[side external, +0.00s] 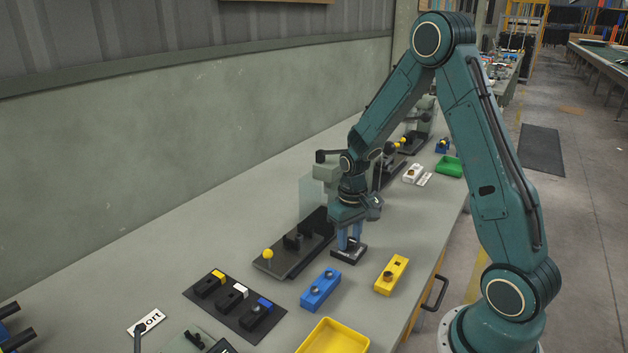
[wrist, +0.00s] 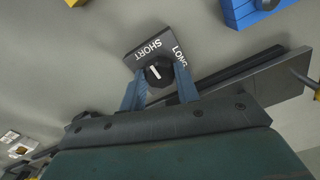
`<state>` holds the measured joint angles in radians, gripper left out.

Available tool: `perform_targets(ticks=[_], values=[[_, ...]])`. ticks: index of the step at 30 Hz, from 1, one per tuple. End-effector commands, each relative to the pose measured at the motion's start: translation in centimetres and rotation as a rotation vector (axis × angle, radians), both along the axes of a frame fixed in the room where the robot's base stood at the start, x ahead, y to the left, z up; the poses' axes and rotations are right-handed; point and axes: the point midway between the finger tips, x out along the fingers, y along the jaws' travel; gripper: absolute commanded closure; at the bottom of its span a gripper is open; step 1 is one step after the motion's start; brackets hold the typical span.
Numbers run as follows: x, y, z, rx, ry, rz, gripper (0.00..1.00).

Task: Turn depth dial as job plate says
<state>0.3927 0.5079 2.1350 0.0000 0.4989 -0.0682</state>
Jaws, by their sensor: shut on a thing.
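The depth dial (wrist: 159,73) is a dark round knob with a white line on a black plate (wrist: 140,53) lettered SHORT and LONG. Its white line leans toward the SHORT side in the wrist view. My gripper (wrist: 157,88) has its blue fingers shut on the knob, one on each side. In the side view my gripper (side external: 349,243) points down at the black dial plate (side external: 349,256) on the bench; the knob is hardly visible there.
Left of the dial is a dark machine rail (side external: 285,262) with a yellow-knobbed lever (side external: 268,254). Nearby are a blue block (side external: 320,289), a yellow block (side external: 391,275), a yellow tray (side external: 333,339) and a black board (side external: 235,303) with several coloured pieces.

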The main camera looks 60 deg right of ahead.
Motion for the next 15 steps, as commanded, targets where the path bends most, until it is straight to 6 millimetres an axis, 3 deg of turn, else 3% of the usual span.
perform_targets(ticks=[11,12,15], values=[[0.04,0.00,0.06,0.000,-0.001,0.028,0.91],[0.04,0.00,0.06,0.000,-0.001,0.028,0.65],[0.03,0.00,0.05,0.000,-0.001,0.028,0.47]])
